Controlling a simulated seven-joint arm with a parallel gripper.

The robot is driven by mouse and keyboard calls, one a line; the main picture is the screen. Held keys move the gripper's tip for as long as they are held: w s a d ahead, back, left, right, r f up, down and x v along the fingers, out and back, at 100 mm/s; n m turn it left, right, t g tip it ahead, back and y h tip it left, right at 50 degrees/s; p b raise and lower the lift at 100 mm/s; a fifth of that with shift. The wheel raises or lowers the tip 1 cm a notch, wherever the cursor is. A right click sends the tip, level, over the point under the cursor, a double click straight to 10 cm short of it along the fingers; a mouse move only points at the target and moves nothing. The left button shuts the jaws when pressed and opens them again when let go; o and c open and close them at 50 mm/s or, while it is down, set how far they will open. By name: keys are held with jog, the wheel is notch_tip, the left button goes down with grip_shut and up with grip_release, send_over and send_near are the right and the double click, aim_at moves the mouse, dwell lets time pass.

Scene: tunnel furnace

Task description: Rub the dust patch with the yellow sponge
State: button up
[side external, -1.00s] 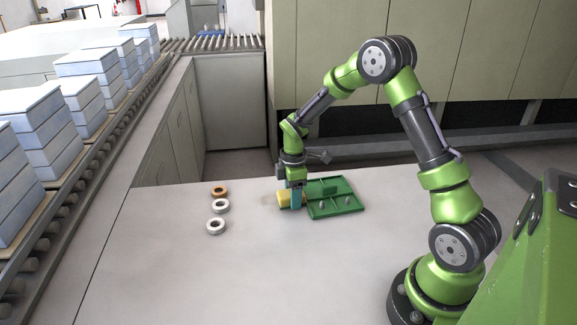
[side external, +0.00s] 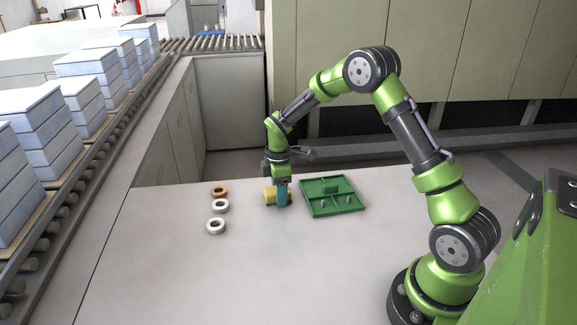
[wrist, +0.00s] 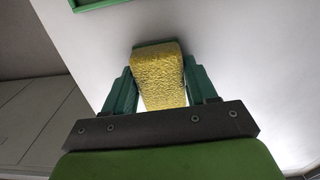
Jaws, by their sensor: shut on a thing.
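My gripper (side external: 282,196) is shut on the yellow sponge (side external: 269,196) and holds it low at the table surface, left of the green tray. In the wrist view the sponge (wrist: 160,75) sits between the two teal fingers. Whether the sponge touches the table is hard to tell. The dust patch is not visible now; the sponge and fingers cover the place where a faint smudge showed earlier.
The green tray (side external: 314,207) with small pegs lies right of my gripper. An orange ring (side external: 219,187) and two white rings (side external: 221,201) lie to the left. The front of the table (side external: 270,270) is clear. A conveyor with stacked boxes runs along the left.

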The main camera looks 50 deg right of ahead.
aim_at(266, 187)
jog(key=shift+w+a, duration=1.35)
jog(key=shift+a, duration=0.2)
jog(key=shift+w+a+f, duration=0.15)
jog(key=shift+w+a, duration=1.15)
jog(key=shift+a, duration=0.05)
jog(key=shift+w+d, duration=0.65)
jog(key=shift+d, duration=0.05)
jog(key=shift+s+d+r, duration=0.15)
jog(key=shift+s+d, duration=0.55)
jog(key=shift+d, duration=0.05)
jog(key=shift+s+d+r, duration=0.1)
jog(key=shift+s+d, duration=0.6)
jog(key=shift+s+d+f, duration=0.15)
jog(key=shift+s+d, duration=1.2)
jog(key=shift+s+d+f, duration=0.1)
jog(key=shift+s+d, duration=1.25)
jog(key=shift+w+r, duration=0.1)
jog(key=shift+r, duration=3)
jog(key=shift+r, duration=0.1)
